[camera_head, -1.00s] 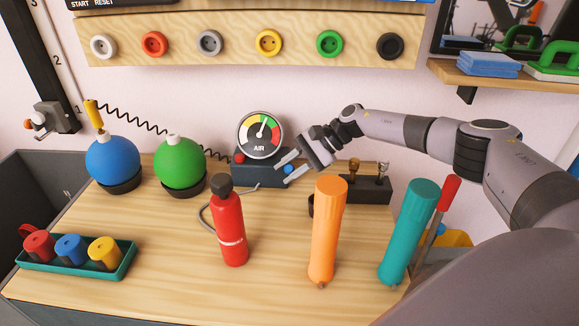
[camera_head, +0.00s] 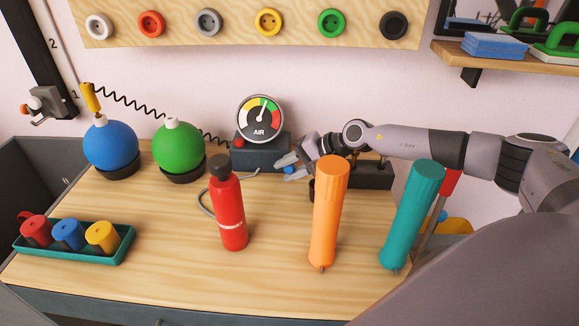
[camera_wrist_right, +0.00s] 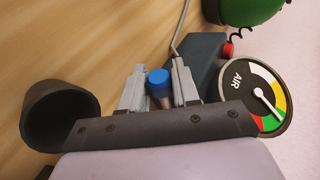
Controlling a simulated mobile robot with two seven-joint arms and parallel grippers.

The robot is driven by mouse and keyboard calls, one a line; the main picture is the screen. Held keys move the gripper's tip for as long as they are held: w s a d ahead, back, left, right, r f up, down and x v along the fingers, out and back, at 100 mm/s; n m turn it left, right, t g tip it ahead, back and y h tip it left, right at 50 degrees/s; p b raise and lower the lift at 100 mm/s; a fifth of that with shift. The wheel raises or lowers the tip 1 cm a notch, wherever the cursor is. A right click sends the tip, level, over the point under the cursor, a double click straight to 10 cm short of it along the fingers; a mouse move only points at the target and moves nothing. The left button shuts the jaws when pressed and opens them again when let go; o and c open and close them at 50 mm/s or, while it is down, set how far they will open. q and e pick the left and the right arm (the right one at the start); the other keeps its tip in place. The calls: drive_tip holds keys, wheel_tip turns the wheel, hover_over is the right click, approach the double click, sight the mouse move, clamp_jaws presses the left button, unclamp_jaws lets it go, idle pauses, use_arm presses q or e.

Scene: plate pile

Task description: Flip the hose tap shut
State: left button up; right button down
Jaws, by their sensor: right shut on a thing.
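The hose tap is a small blue-ended part (camera_head: 289,169) at the right front of the dark blue air box (camera_head: 270,150). In the right wrist view its blue end (camera_wrist_right: 158,76) sits between my two grey fingers. My right gripper (camera_head: 283,168) is shut on it, reaching in from the right. It also shows in the wrist view (camera_wrist_right: 159,88). A grey hose (camera_head: 204,196) loops on the bench beside the box. The round AIR gauge (camera_head: 260,119) stands on the box, its needle near upright. My left gripper is out of view.
A red bottle (camera_head: 229,210), an orange cylinder (camera_head: 327,215) and a teal cylinder (camera_head: 412,220) stand in front of the tap. Blue (camera_head: 111,148) and green (camera_head: 180,150) balls stand left. A dark cup (camera_wrist_right: 60,115) is near the gripper. The front bench middle is clear.

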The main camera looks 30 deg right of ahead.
idle(0.4)
drive_tip(key=c, duration=0.9)
unclamp_jaws()
drive_tip(key=v, duration=0.7)
drive_tip(key=shift+s+d, duration=0.1)
